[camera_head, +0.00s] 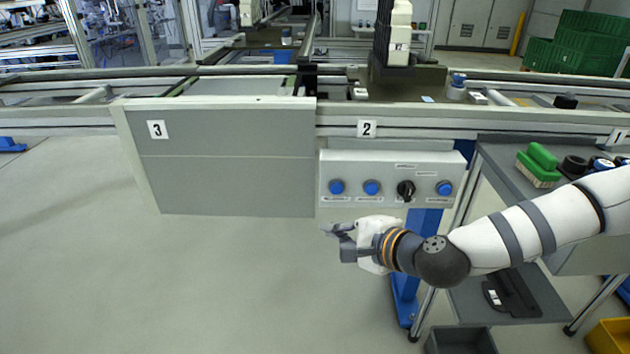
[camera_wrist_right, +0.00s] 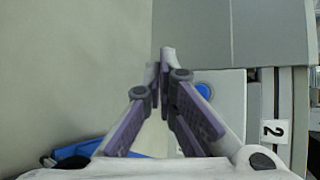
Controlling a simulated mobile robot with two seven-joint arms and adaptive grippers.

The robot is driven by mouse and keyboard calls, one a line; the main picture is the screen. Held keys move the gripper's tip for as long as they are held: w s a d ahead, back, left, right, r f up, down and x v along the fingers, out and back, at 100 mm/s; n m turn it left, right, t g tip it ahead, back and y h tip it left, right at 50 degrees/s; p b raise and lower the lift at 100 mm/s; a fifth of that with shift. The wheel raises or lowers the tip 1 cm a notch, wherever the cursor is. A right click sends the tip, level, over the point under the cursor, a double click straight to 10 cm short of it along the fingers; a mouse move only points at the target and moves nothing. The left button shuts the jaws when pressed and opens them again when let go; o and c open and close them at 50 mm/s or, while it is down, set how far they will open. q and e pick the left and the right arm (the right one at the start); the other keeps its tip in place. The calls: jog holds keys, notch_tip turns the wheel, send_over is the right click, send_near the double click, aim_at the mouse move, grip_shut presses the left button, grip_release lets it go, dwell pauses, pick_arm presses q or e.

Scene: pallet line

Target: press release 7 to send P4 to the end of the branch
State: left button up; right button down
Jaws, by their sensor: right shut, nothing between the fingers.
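A pale control panel (camera_head: 390,165) hangs under the rail beside sign 2. It carries blue buttons at left (camera_head: 336,187), middle (camera_head: 372,187) and right (camera_head: 444,188), and a black rotary knob (camera_head: 406,190). Their labels are too small to read, so I cannot tell which is release 7. My right gripper (camera_head: 335,231) is shut and empty, just below the panel's left part and apart from the buttons. In the right wrist view its fingers (camera_wrist_right: 160,65) meet, with one blue button (camera_wrist_right: 203,90) just right of them. I cannot identify P4. My left gripper is out of view.
A grey board (camera_head: 225,160) with sign 3 is left of the panel. On the line above stands a dark carrier with white blocks (camera_head: 398,47). A grey cart (camera_head: 500,165) at right holds a green brush (camera_head: 540,163). The floor at left is clear.

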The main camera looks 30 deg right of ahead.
aim_at(336, 195)
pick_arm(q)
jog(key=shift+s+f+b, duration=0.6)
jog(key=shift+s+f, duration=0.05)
pick_arm(e)
jog(key=shift+w+d+r, duration=0.1)
jog(key=shift+w+d, duration=0.7)
jog(key=shift+w, duration=0.45)
jog(key=shift+w+d, duration=0.8)
jog(key=shift+w, duration=0.5)
jog(key=shift+w+d+r, duration=0.1)
jog(key=shift+w+d, duration=0.7)
jog(key=shift+w, duration=0.45)
jog(key=shift+w+d, duration=0.1)
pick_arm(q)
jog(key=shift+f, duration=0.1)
pick_arm(e)
jog(key=shift+w+d, duration=0.15)
jog(key=shift+w, duration=0.1)
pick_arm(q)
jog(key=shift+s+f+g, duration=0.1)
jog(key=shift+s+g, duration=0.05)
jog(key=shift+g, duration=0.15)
pick_arm(e)
jog(key=shift+w+d, duration=0.25)
jog(key=shift+w, duration=0.15)
jog(key=shift+s, duration=0.15)
jog(key=shift+s+a, duration=0.45)
jog(key=shift+s, duration=0.2)
